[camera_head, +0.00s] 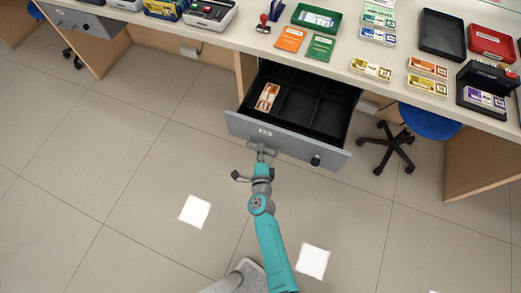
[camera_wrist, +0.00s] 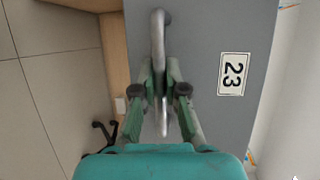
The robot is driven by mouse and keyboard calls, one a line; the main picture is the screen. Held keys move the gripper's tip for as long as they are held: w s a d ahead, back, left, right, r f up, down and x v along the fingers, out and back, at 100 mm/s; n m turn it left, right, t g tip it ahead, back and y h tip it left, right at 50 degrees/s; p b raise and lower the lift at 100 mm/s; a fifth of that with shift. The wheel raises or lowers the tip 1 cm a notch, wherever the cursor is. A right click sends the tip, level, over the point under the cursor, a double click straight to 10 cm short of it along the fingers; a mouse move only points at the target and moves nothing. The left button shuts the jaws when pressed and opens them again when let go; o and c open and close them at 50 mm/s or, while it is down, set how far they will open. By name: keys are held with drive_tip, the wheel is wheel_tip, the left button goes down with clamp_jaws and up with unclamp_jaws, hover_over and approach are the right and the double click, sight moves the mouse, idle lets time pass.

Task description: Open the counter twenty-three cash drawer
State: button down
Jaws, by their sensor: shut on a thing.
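The counter twenty-three cash drawer (camera_head: 290,137) is pulled out from under the counter, showing a black tray (camera_head: 327,118) with compartments. An orange-and-white bundle (camera_head: 267,97) lies in its left compartment. The number 23 label (camera_wrist: 234,74) shows on the grey drawer front in the wrist view. The metal bar handle (camera_wrist: 159,30) runs between the fingers of my gripper (camera_wrist: 161,92). My gripper, also in the head view (camera_head: 262,155), is shut on the handle in front of the drawer. A dark round knob or lock (camera_head: 315,160) sits on the right of the front.
The counter top (camera_head: 265,45) holds a green tray (camera_head: 316,18), a black tray (camera_head: 442,35), a red box (camera_head: 491,43) and several banknote bundles. A blue stool (camera_head: 430,121) stands right of the drawer. Another drawer (camera_head: 85,22) is shut at upper left. The tiled floor in front is open.

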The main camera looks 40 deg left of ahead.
drive_tip(key=c, duration=1.2)
unclamp_jaws()
drive_tip(key=v, duration=1.2)
drive_tip(key=shift+d, duration=0.1)
